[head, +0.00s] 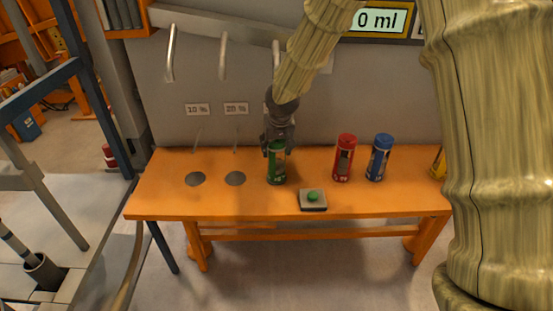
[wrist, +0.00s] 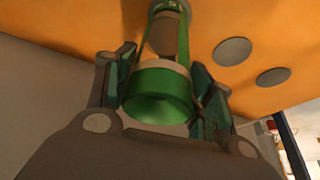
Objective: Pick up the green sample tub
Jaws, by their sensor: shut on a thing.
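The green sample tub (head: 277,168) stands upright on the orange bench, in line with two grey discs to its left. My gripper (head: 277,146) comes down from above and is shut on the upper part of the tub. In the wrist view the green tub (wrist: 158,95) sits between the two fingers (wrist: 162,98), with its green top facing the camera. The tub's lower end looks to be at the bench top; I cannot tell whether it touches.
A red tub (head: 344,158) and a blue tub (head: 379,158) stand to the right, with a yellow one (head: 439,163) partly hidden by my arm. A green button box (head: 313,199) is in front. Bent pipes (head: 171,52) hang above the orange bench (head: 160,205).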

